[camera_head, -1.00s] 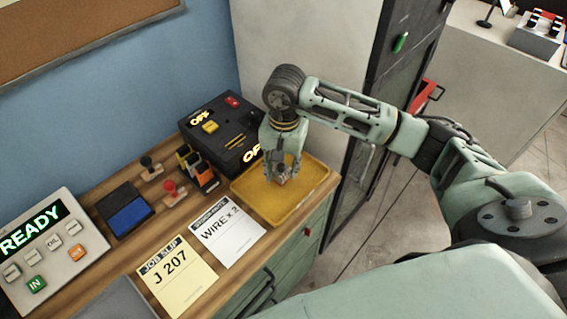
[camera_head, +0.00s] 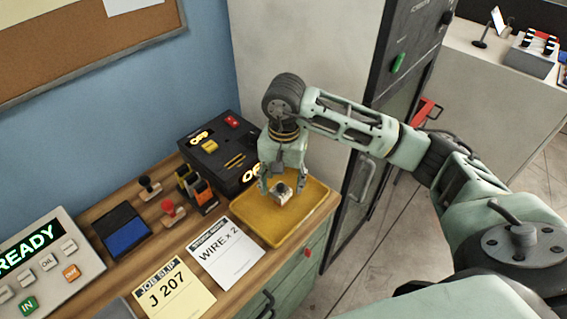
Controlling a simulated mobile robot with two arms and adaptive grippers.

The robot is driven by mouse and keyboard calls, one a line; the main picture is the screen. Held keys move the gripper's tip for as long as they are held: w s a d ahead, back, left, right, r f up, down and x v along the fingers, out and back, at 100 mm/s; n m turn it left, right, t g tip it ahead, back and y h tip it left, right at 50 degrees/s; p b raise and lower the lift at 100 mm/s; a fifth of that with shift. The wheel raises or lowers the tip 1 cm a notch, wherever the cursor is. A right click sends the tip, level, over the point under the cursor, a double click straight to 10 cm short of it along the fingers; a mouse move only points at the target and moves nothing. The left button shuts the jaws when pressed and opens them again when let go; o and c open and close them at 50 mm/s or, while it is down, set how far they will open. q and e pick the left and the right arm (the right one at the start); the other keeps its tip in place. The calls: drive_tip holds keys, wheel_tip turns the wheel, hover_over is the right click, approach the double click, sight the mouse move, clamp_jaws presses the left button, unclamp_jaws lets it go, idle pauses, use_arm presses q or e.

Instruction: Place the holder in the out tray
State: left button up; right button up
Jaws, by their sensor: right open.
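The holder (camera_head: 283,194) is a small pale block with a dark top. It is at the yellow out tray (camera_head: 251,233), over the middle of its floor, and looks to rest there. My right gripper (camera_head: 283,189) points down over the tray from behind the holder. Its fingers are open, one on either side of the holder, and the holder's front shows between them. I cannot tell whether a finger still touches it. My left gripper is not in view.
A black box (camera_head: 222,150) with lit displays stands behind the tray. Stamps (camera_head: 172,211), a blue ink pad (camera_head: 122,232), the wire work note (camera_head: 226,252) and the J 207 job slip (camera_head: 174,292) lie left of it. A cabinet (camera_head: 365,180) with a dark door stands right of the bench.

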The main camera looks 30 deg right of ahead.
sight(283, 186)
wheel_tip(283, 186, up, 10)
drive_tip(key=b, duration=0.2)
